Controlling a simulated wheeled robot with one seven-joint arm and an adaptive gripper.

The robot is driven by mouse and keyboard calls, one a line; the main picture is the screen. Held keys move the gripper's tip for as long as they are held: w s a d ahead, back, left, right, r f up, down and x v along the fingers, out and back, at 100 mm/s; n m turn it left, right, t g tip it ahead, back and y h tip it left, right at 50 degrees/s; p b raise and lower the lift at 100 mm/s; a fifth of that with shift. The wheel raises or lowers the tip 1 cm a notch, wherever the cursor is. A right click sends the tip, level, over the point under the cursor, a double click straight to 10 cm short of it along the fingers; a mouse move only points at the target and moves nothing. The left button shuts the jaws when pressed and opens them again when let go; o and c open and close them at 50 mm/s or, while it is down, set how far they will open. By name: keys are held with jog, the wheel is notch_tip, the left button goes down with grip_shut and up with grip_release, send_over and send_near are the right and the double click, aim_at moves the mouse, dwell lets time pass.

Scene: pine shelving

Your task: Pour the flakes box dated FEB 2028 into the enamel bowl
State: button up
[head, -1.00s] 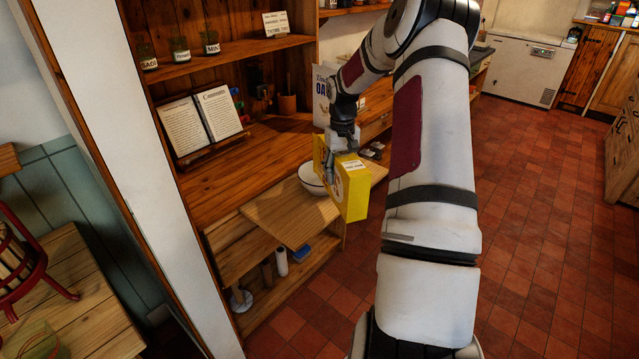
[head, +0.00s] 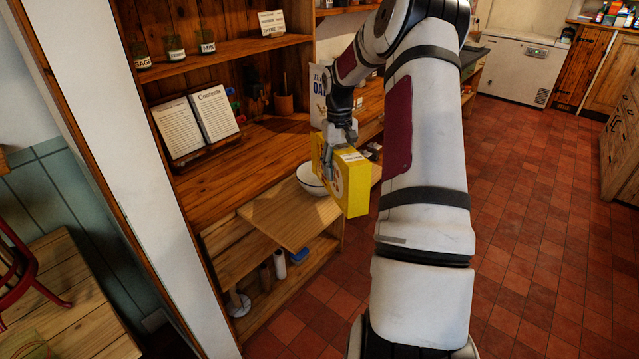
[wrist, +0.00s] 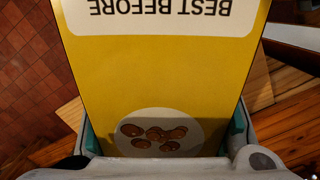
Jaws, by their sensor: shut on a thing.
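My gripper (head: 335,145) is shut on a yellow box (head: 356,184) and holds it up in the air, beside and partly in front of the enamel bowl. In the wrist view the yellow box (wrist: 160,75) fills the middle between my fingers. It shows a white label reading "BEST BEFORE", upside down, and a picture of brown round pieces; no date is in the frame. The white enamel bowl (head: 309,179) with a dark rim stands on the pull-out wooden board (head: 272,216). Its right side is hidden behind the box.
A white carton marked "OA" (head: 319,95) stands behind my gripper. An open book (head: 195,124) rests on a stand on the counter. Labelled jars (head: 175,47) line the shelf above. A blue item (head: 299,256) and a white cylinder (head: 280,265) sit on the shelf below.

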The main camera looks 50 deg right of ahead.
jog(key=shift+w+d+r+g+b, duration=0.25)
jog(key=shift+w+r+g+b, duration=0.3)
jog(key=shift+b, duration=0.7)
jog(key=shift+y, duration=0.3)
jog(key=shift+c, duration=0.2)
jog(key=shift+w+d+r+b, duration=0.1)
jog(key=shift+w+b, duration=0.2)
jog(key=shift+b, duration=0.35)
jog(key=shift+w+d+r+g+b, duration=0.1)
jog(key=shift+w+r+g+b, duration=0.15)
jog(key=shift+g+b, duration=0.35)
jog(key=shift+r+b, duration=0.1)
jog(key=shift+b, duration=0.2)
dwell(0.4)
